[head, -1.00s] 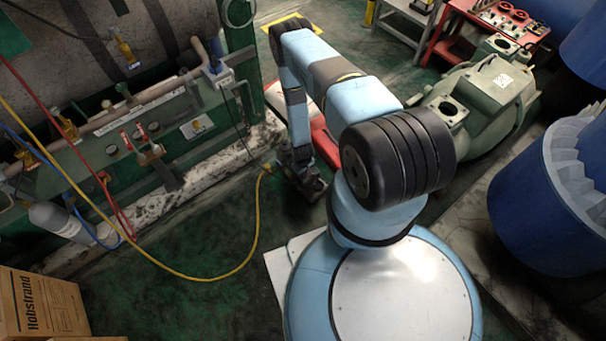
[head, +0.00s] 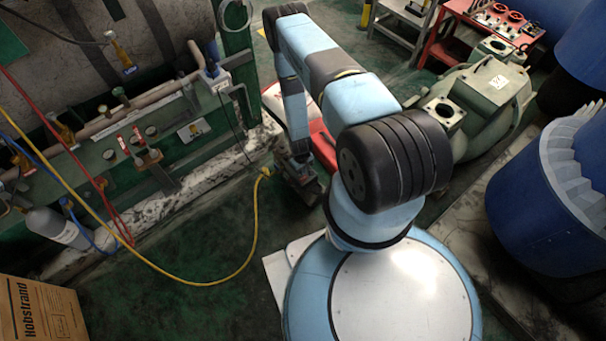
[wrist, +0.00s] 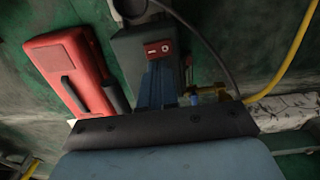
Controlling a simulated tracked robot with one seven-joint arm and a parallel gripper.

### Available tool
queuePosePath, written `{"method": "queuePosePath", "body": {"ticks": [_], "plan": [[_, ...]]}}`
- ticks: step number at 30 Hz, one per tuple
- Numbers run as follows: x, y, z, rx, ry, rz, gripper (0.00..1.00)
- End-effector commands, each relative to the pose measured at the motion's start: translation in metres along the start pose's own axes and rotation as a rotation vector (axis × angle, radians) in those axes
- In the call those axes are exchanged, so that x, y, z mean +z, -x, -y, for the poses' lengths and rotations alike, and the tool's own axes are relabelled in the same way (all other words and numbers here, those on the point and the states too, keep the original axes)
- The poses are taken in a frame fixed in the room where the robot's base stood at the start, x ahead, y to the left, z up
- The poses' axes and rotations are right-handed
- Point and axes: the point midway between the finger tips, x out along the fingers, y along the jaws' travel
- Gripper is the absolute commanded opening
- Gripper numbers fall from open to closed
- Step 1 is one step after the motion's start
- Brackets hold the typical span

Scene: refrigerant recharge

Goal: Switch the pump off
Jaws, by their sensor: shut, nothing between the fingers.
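The pump (wrist: 130,55) is a dark grey-green block in the wrist view, with a small red switch plate (wrist: 158,49) carrying white marks on the side facing me. My gripper (wrist: 157,66) is shut and empty, its narrow bluish fingers pointing at the pump just below the switch plate. I cannot tell whether the fingertips touch it. In the head view my gripper (head: 300,168) is low, right by the dark pump (head: 313,189) on the floor, and hides part of it. The switch position is too small to read.
A red case (wrist: 70,68) lies left of the pump in the wrist view. A yellow hose (head: 245,262) loops across the green floor to the pump area. The green chiller frame (head: 200,150) stands left, a cardboard box (head: 38,310) lower left, blue drums (head: 540,200) right.

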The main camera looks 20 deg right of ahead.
Motion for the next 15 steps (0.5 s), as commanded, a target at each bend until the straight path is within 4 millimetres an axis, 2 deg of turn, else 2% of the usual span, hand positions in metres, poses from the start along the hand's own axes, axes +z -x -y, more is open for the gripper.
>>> {"method": "queuePosePath", "body": {"ticks": [1, 9, 15], "plan": [[-0.001, 0.010, 0.001, 0.000, 0.001, -0.001, 0.00], [-0.001, 0.055, 0.004, -0.001, 0.003, 0.000, 0.00], [0.000, 0.078, 0.005, -0.002, 0.003, 0.001, 0.00]]}}
